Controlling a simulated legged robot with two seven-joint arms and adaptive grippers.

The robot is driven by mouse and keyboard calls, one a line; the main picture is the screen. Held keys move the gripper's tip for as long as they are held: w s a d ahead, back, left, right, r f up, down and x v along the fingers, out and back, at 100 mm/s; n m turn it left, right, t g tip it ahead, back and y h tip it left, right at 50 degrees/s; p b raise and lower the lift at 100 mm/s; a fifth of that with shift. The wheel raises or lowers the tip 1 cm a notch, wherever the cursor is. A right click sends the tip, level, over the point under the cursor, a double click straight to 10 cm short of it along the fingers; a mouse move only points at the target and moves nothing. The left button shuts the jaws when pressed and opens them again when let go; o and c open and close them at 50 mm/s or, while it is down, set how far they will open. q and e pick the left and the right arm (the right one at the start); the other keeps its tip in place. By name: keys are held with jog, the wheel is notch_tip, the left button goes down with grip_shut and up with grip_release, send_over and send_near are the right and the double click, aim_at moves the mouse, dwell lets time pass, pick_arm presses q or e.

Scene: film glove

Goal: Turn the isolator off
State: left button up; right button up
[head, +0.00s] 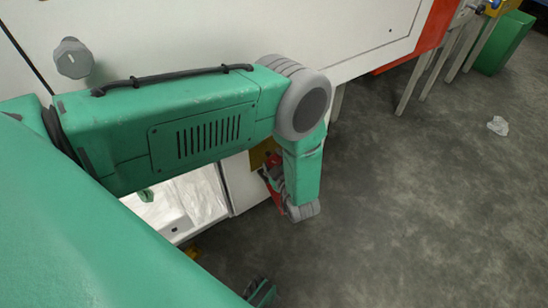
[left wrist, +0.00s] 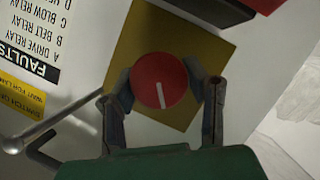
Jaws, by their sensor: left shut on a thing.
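The isolator is a round red knob (left wrist: 160,80) with a white line, on a square yellow plate (left wrist: 190,38) in the left wrist view. The white line runs from near the knob's middle to its lower edge in that picture, nearly upright. My left gripper (left wrist: 160,86) has one finger on each side of the knob and is shut on it. In the head view, the left gripper (head: 272,172) is mostly hidden behind my green arm, beside a sliver of the yellow plate (head: 260,154).
A label headed FAULTS (left wrist: 32,62) and a grey bar (left wrist: 58,122) are beside the plate. A white cabinet (head: 360,38) with a grey knob (head: 72,58) stands behind my arm. Grey floor (head: 420,190) to the right is mostly clear, with a crumpled white scrap (head: 497,125).

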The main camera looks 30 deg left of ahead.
pick_arm(q)
jog(key=shift+s+n+t+p, duration=0.15)
jog(key=shift+n+t+p, duration=0.2)
jog(key=shift+n+t, duration=0.55)
jog(key=shift+f+n+t, duration=0.2)
jog(key=shift+n+t, duration=0.2)
jog(key=shift+n, duration=0.8)
jog(key=n, duration=0.2)
jog(key=n+t+y, duration=0.1)
jog(key=n, duration=0.1)
jog(key=shift+s+f+t, duration=0.15)
jog(key=shift+s+t, duration=0.05)
jog(key=shift+t, duration=0.1)
jog(key=shift+n, duration=0.3)
jog(key=o, duration=1.1)
jog(key=shift+c, duration=0.2)
jog(key=shift+o, duration=0.6)
jog(key=shift+w, duration=0.1)
jog(key=v, duration=1.2)
jog(key=shift+f, duration=0.1)
